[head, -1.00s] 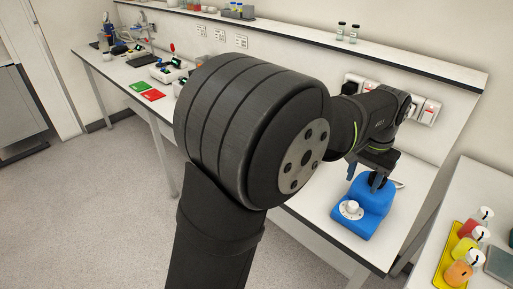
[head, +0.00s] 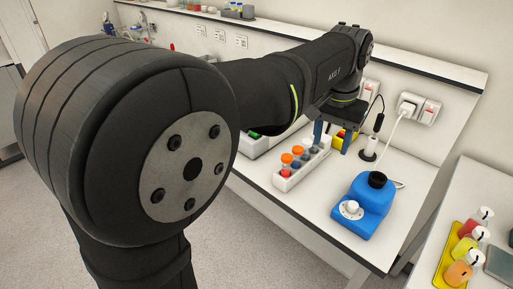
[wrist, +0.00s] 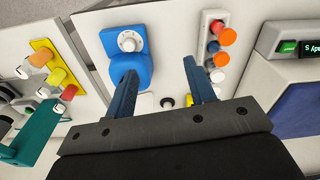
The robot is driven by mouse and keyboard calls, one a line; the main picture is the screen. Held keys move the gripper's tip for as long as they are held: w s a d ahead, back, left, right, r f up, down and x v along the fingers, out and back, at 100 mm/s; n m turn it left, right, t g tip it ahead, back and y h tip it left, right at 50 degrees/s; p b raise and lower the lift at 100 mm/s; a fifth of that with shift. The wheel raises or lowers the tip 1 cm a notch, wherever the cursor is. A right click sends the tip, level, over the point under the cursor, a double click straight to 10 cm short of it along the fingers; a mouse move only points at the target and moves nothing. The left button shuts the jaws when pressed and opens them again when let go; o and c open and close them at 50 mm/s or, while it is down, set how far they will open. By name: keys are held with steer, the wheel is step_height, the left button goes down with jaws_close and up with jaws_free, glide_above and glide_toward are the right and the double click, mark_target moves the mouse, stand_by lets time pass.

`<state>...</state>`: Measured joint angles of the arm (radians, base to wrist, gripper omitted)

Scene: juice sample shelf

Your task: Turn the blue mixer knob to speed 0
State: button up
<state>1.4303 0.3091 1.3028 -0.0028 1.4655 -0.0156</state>
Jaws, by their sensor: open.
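The blue mixer (head: 365,208) stands on the white bench with its white knob (head: 350,208) on the front and a round black top (head: 377,180). The mixer also shows in the wrist view (wrist: 140,48), with the knob (wrist: 130,42) facing the camera; the knob's setting is too small to read. My gripper (head: 332,144) is open and empty, behind and left of the mixer in the head view, apart from the knob. In the wrist view my gripper (wrist: 159,67) has its left finger overlapping the mixer's lower part, hiding the black top.
A wall socket with a plugged cable (head: 407,108) is behind. A yellow tray (head: 446,258) with bottles is on the right bench. Bench in front of the mixer is clear.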

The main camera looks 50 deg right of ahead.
steer(key=w+a+n+h, duration=0.1)
steer(key=w+a+n, duration=0.2)
steer(key=w+a, duration=0.7)
steer(key=shift+a+f+t, duration=0.3)
steer(key=shift+a+t, duration=0.1)
steer(key=shift+a, duration=1.55)
steer(key=shift+w, duration=0.1)
steer(key=m+y, duration=0.2)
steer(key=m, duration=0.9)
glide_above(354, 204)
step_height(354, 204, down, 3)
steer(key=shift+g, duration=0.4)
step_height(354, 204, down, 17)
steer(key=shift+r, duration=0.2)
steer(key=c, duration=1)
